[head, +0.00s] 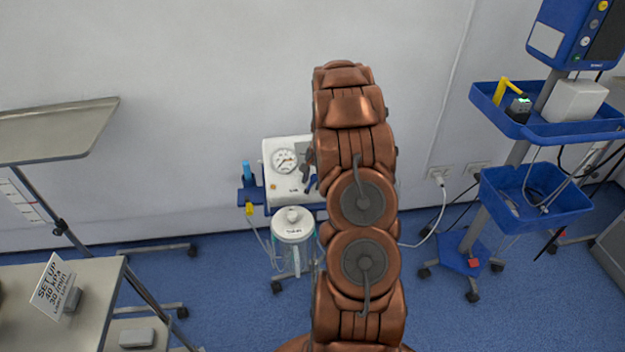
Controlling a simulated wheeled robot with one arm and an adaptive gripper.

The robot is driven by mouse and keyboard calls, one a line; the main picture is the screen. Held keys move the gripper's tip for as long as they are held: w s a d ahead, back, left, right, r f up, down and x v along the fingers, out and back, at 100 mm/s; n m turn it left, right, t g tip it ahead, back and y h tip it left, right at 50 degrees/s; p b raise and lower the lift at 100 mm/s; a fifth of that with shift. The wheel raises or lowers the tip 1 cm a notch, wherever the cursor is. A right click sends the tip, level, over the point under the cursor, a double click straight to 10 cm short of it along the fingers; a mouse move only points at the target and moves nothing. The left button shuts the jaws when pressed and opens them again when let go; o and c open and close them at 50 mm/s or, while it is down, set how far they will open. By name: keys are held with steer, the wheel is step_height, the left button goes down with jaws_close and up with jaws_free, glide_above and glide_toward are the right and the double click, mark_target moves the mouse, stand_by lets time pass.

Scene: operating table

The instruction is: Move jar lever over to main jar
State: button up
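The white suction unit (280,165) with a round gauge stands against the wall, partly behind my copper arm. A clear jar (292,250) with a white lid hangs at its front, probably the main jar. A small blue piece (311,184) on the unit's face, right at my arm's left edge, may be the jar lever; which way it points is too small to tell. A dark part, perhaps of my gripper (308,162), shows just above it. The rest of my gripper is hidden behind my arm, so its fingers and any contact cannot be seen.
A steel table with a setup sign (53,288) stands at lower left, and a metal tray (55,128) is above it. A wheeled stand with blue trays (535,195) and cables is at right.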

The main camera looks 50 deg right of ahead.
step_height(320, 180, up, 12)
steer(key=s+d, duration=0.1)
steer(key=shift+s+d+f, duration=0.2)
steer(key=shift+s+d, duration=0.05)
steer(key=shift+s, duration=0.1)
stand_by(0.5)
